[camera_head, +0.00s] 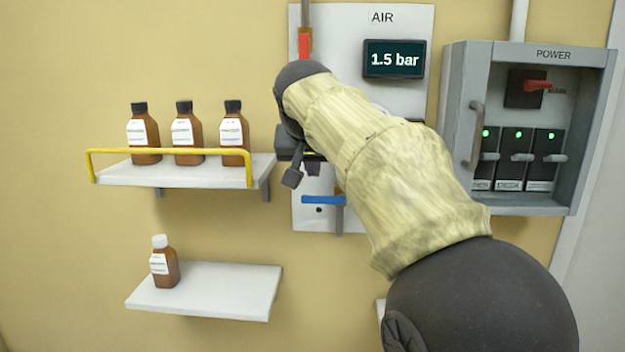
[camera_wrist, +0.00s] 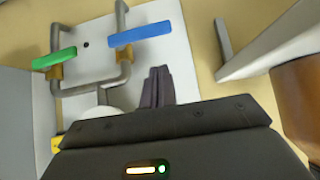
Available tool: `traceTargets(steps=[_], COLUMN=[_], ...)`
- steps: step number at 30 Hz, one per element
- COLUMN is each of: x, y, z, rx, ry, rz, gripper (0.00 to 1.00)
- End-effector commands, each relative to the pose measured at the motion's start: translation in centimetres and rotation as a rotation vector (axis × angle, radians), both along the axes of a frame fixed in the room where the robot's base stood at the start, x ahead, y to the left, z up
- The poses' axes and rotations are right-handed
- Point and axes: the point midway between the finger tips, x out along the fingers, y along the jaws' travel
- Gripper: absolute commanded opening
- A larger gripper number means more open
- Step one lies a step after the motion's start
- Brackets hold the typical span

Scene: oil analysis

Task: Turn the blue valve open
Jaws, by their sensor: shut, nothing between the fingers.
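The blue valve handle (camera_head: 323,200) lies level, crosswise to its upright pipe, low on the white AIR panel. In the wrist view the blue handle (camera_wrist: 140,34) also runs across its grey pipe, beyond the fingertips. My gripper (camera_wrist: 158,88) has its dark fingers together, with nothing between them. The fingertips are apart from the handle in the wrist picture. In the head view my arm covers much of the panel's middle, and the fingers are hard to make out.
A green handle (camera_wrist: 54,58) sits on a neighbouring pipe. A red handle (camera_head: 304,45) is at the panel's top left. A shelf with a yellow rail (camera_head: 170,151) and brown bottles is left; a lower shelf (camera_head: 225,292) holds one bottle. The POWER box (camera_head: 486,65) is right.

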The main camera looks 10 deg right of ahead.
Motion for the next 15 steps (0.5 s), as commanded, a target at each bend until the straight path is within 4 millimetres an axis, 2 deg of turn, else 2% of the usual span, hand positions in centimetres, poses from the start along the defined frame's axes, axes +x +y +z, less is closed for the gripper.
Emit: traceTargets(steps=[9,15], x=[-0.2,-0.2], y=[0.1,0.1], z=[-2.9,-3.5], rx=[0.001,0.001], ry=[0.000,-0.002], rz=[0.002,0.003], gripper=[0.00,0.00])
